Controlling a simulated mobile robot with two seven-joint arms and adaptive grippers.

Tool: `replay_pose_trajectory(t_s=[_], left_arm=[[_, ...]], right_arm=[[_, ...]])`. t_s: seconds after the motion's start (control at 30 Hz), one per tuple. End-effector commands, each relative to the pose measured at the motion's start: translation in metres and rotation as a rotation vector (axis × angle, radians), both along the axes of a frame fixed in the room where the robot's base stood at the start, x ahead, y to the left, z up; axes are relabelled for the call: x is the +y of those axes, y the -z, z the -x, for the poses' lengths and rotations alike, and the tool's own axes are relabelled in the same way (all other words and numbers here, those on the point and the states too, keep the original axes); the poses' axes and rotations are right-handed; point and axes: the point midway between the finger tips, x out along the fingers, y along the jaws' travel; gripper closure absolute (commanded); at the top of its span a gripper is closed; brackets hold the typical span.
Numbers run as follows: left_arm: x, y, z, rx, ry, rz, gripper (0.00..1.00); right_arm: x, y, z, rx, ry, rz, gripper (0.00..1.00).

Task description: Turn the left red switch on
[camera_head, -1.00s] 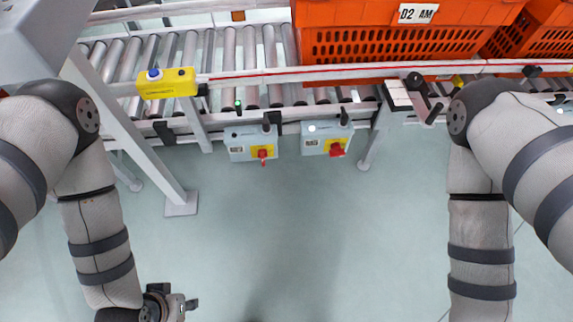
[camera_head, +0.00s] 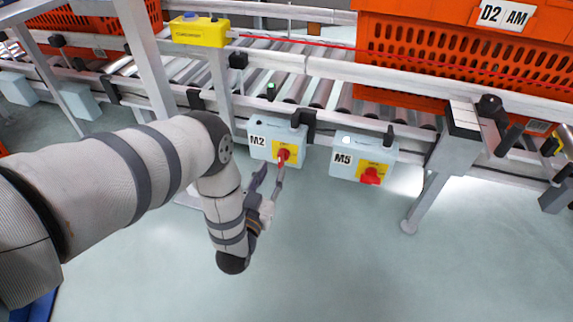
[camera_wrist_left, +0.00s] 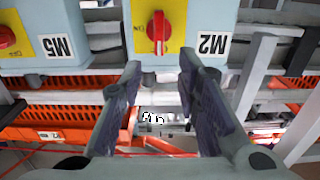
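The left red switch (camera_head: 283,157) is a red knob on a yellow plate, on the light-blue box marked M2 (camera_head: 258,139). Its handle looks upright. In the wrist view the red knob (camera_wrist_left: 158,27) lies just beyond my fingertips, roughly between them. My left gripper (camera_head: 269,176) is just below the M2 box; its fingers (camera_wrist_left: 162,66) are spread with nothing between them. I cannot tell whether a finger touches the knob. The right red switch (camera_head: 370,176) is on the box marked M5 (camera_head: 344,160). My right gripper is out of view.
The boxes hang below a roller conveyor (camera_head: 310,88) with a metal rail. An orange tote (camera_head: 430,50) stands on it at the right. A yellow box (camera_head: 200,31) is mounted on the rail. A conveyor leg (camera_head: 425,195) stands right of M5. The floor below is clear.

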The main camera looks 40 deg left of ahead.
Motion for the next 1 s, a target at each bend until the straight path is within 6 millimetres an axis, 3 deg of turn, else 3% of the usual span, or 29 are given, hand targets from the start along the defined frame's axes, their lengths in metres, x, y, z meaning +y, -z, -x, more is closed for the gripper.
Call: replay_pose_trajectory(t_s=[0.1, 0.3, 0.6, 0.63, 0.77, 1.0], left_arm=[[0.010, 0.005, -0.028, 0.002, -0.001, 0.000, 0.70], [0.020, 0.004, -0.056, 0.005, 0.001, 0.000, 0.70], [0.022, 0.001, -0.061, 0.005, 0.001, 0.001, 0.70], [0.022, 0.001, -0.061, 0.005, 0.001, 0.001, 0.72], [0.021, 0.001, -0.061, 0.005, 0.001, 0.001, 1.00], [0.020, 0.001, -0.062, 0.005, 0.005, 0.001, 1.00]], right_arm=[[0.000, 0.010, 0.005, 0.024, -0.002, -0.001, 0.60], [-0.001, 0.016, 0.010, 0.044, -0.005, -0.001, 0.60], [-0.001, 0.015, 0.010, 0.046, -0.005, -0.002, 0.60], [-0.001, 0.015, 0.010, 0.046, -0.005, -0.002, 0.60], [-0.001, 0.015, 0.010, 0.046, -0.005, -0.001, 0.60], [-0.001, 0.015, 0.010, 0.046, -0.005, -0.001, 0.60]])
